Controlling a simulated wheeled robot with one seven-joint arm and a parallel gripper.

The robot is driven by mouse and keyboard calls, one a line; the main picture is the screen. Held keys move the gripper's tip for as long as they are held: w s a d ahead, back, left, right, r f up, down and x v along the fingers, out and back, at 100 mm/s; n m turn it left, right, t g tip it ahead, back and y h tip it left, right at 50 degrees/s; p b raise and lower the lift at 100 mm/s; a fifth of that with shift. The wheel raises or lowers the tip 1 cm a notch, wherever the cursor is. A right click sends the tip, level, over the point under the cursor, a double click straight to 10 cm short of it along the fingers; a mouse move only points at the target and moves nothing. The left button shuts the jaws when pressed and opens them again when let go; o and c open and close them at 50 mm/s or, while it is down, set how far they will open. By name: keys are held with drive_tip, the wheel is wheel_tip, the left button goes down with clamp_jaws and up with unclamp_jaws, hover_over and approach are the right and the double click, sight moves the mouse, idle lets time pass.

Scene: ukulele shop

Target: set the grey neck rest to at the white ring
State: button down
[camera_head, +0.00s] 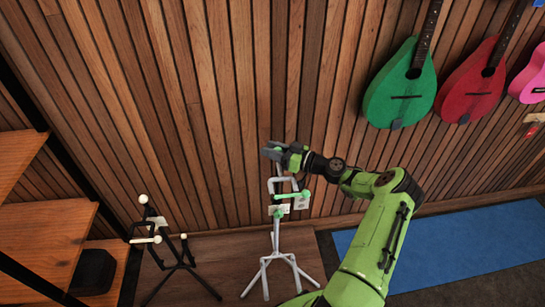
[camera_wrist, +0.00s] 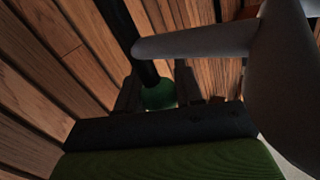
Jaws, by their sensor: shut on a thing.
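The grey neck rest (camera_head: 284,179) is the bent grey frame at the top of a pale grey tripod stand (camera_head: 276,240). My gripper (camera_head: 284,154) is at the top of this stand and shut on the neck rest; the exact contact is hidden. In the wrist view, thick grey bars of the neck rest (camera_wrist: 195,43) cross in front of the dark jaws (camera_wrist: 158,97). A dark rod and a rounded green part (camera_wrist: 160,95) show at the jaws. Green parts (camera_head: 292,195) also sit below the frame in the head view. I cannot make out the white ring.
A black stand (camera_head: 172,254) with pale ball ends is to the left, near wooden shelves (camera_head: 40,235). A slatted wood wall (camera_head: 220,100) is close behind. Green (camera_head: 403,85) and red (camera_head: 473,83) instruments hang at right, above a blue mat (camera_head: 450,245).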

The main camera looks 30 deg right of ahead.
drive_tip(key=shift+r, duration=0.7)
drive_tip(key=c, duration=0.8)
unclamp_jaws()
drive_tip(key=shift+f, duration=0.1)
drive_tip(key=shift+o, duration=0.2)
drive_tip(key=p+v, duration=0.1)
drive_tip(key=v, duration=1.4)
drive_tip(key=shift+s+d, duration=0.15)
drive_tip(key=shift+s, duration=0.2)
drive_tip(key=shift+f, duration=0.1)
